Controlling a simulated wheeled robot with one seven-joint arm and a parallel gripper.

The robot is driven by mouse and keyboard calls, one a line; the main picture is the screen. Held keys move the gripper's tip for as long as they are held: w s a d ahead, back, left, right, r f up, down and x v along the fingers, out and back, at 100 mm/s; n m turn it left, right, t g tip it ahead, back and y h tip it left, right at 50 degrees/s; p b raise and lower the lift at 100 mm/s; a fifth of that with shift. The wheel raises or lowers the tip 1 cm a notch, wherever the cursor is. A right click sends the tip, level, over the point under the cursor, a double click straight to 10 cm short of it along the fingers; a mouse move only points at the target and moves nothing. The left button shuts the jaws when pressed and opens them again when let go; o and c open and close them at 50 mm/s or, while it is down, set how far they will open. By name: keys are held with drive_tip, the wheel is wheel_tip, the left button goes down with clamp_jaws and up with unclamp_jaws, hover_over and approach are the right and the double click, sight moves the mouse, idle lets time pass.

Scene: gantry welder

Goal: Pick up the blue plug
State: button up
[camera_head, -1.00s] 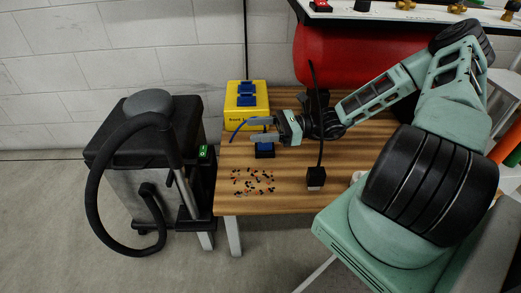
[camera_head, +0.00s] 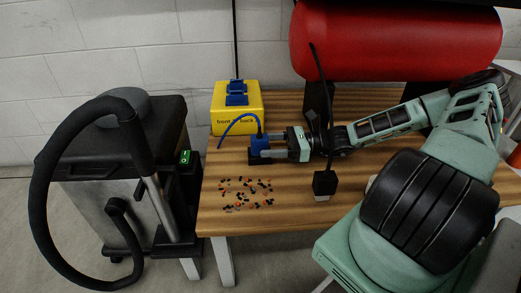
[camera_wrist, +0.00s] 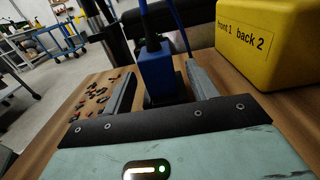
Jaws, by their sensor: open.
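The blue plug (camera_head: 260,143) stands upright on a small black base (camera_head: 254,160) on the wooden table, with a blue cable arching to the left from its top. In the wrist view the plug (camera_wrist: 157,72) is between the two fingers of my gripper (camera_wrist: 162,84), above a dark block. My gripper (camera_head: 270,145) is open and points left in the head view, with one finger on either side of the plug. A gap shows between the plug and the left finger in the wrist view; contact on the right side is unclear.
A yellow box (camera_head: 238,122) with blue sockets stands behind the plug; it is close on the right in the wrist view (camera_wrist: 268,45). Small dark and orange bits (camera_head: 246,193) lie in front. A black vacuum (camera_head: 125,165) stands left, a red tank (camera_head: 395,42) behind.

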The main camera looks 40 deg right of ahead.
sight(253, 138)
drive_tip(key=b+x, duration=0.3)
drive_tip(key=x, duration=0.1)
drive_tip(key=shift+a+f, duration=0.1)
drive_tip(key=shift+w+a, duration=0.2)
drive_tip(key=c, duration=1.1)
drive_tip(key=shift+r+p, duration=0.35)
drive_tip(key=shift+r+p, duration=0.45)
drive_tip(key=shift+p, duration=0.2)
drive_tip(key=shift+r+p, duration=0.25)
drive_tip(key=shift+p, duration=0.1)
drive_tip(key=shift+f, duration=0.1)
